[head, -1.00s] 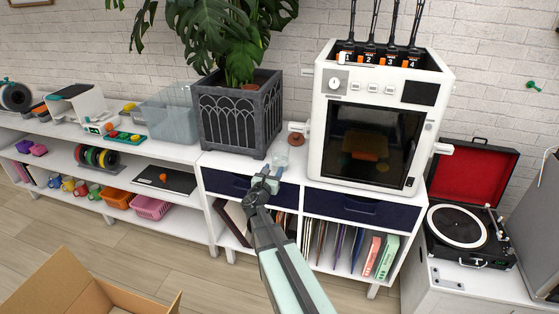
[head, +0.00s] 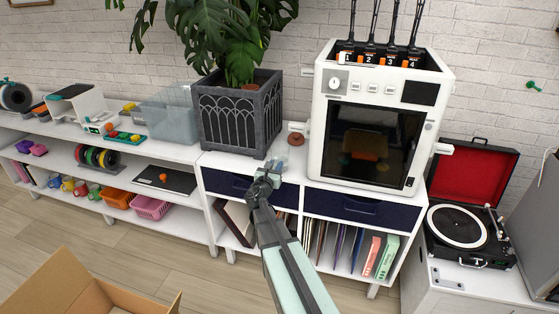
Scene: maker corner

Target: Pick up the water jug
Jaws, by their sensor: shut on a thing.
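A small clear vessel, apparently the water jug (head: 281,163), is at the front of the white cabinet top, between the dark planter and the white printer. My gripper (head: 271,170) reaches it from the front and is shut on it. The gripper and wrist cover its near side. I cannot tell whether its base touches the cabinet top.
The dark planter (head: 240,117) stands close on the left and the white printer (head: 318,150) close on the right. A small brown round thing (head: 296,139) lies behind the jug. An open cardboard box (head: 85,285) is at the lower left.

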